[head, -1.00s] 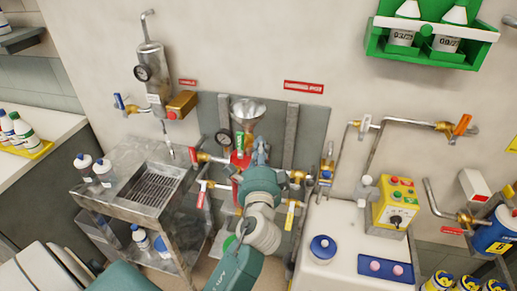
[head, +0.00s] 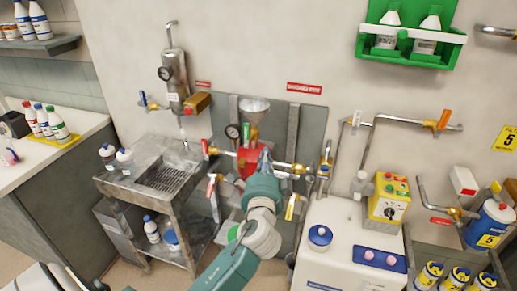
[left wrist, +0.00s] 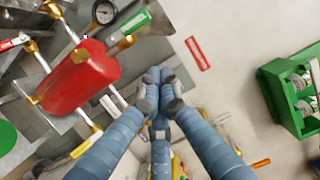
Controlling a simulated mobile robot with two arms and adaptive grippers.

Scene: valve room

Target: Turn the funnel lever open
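The metal funnel (head: 255,108) stands on the wall piping in the middle of the head view, above a red tank (head: 248,160). A green lever (head: 246,133) sits just below the funnel. In the left wrist view, the green lever (left wrist: 135,23) is at the top, beside the red tank (left wrist: 82,78). My left gripper (head: 265,156) is in front of the piping, below and slightly right of the funnel. In the left wrist view, its fingertips (left wrist: 159,76) are together with nothing between them, apart from the lever. My arm hides some lower piping. My right gripper is not in view.
Other levers are close by: a red one (head: 205,148) at left and a yellow one (head: 290,207) below. A pressure gauge (head: 232,131) is left of the funnel. A steel cart (head: 122,184) stands left, a white cabinet (head: 335,262) right.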

